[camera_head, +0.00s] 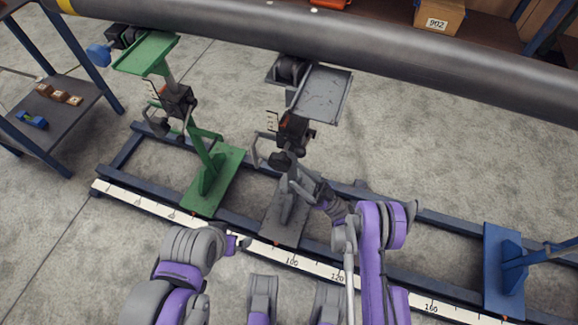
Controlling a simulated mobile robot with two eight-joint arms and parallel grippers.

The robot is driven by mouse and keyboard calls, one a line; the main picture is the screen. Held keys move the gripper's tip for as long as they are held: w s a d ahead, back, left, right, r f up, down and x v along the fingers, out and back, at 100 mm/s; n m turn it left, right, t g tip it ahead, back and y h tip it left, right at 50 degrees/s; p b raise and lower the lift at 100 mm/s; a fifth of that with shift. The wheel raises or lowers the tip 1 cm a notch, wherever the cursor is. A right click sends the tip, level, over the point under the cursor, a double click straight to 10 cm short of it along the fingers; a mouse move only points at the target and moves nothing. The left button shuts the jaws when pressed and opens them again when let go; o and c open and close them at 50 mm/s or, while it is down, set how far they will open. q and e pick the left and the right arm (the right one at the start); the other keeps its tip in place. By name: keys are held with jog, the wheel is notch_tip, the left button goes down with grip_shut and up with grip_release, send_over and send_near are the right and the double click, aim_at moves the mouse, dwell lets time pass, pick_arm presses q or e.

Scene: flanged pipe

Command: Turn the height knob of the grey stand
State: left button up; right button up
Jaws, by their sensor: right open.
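The grey stand (289,205) stands on the blue rail frame, with a grey tray-like top (322,95) under the pipe. My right gripper (298,177) is open and reaches in from the right, close beside the knob and post. Whether it touches the knob cannot be told, as the fingers blend with the grey stand. My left gripper (240,243) is low, in front of the frame and away from the knob; its finger gap is hidden.
A green stand (213,175) is left of the grey one and a blue stand (505,270) is at the right. A large grey pipe (400,55) crosses above. A white ruler strip (130,197) runs along the frame's front. A shelf (62,115) stands far left.

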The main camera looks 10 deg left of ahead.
jog(key=v, duration=0.2)
jog(key=shift+d+f, duration=0.2)
dwell(0.5)
